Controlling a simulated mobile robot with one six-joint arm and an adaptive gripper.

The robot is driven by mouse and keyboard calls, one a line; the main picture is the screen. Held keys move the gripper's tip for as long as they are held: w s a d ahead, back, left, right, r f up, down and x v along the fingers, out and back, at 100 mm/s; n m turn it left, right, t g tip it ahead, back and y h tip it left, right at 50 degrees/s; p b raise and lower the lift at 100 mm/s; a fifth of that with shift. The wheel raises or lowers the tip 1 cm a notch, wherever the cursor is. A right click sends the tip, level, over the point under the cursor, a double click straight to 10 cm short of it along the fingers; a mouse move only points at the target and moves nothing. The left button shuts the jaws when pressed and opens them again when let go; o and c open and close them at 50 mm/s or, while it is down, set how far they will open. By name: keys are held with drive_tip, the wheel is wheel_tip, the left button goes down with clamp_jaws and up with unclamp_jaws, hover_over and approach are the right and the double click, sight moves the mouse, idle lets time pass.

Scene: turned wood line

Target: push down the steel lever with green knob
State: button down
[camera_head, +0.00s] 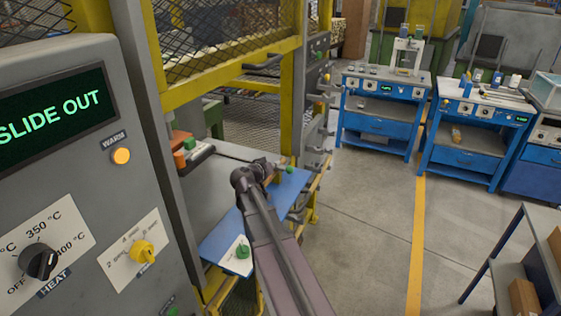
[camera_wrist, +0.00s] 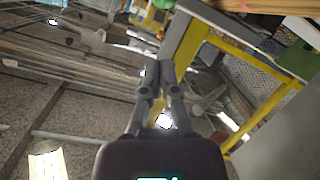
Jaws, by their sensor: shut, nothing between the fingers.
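My gripper (camera_head: 272,168) is at the end of my arm, over the blue panel beside the press, in the head view. In the wrist view its two fingers (camera_wrist: 159,72) are together with nothing between them. A small green knob (camera_head: 290,169) shows just right of my gripper; its lever is too small or hidden to make out, and I cannot tell whether they touch. Another green knob (camera_head: 243,250) sits on a white plate on the blue panel, left of my arm. The wrist view shows no clear green knob.
A grey control box (camera_head: 75,160) with a "SLIDE OUT" display stands close at left. The yellow press frame (camera_head: 230,60) rises behind my gripper. Blue workbenches (camera_head: 385,110) stand at the back right. Open floor (camera_head: 375,230) lies right of my arm.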

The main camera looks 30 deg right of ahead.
drive_tip(key=p+v, duration=0.1)
drive_tip(key=v, duration=0.6)
drive_tip(key=shift+p, duration=0.3)
drive_tip(key=shift+s, duration=0.1)
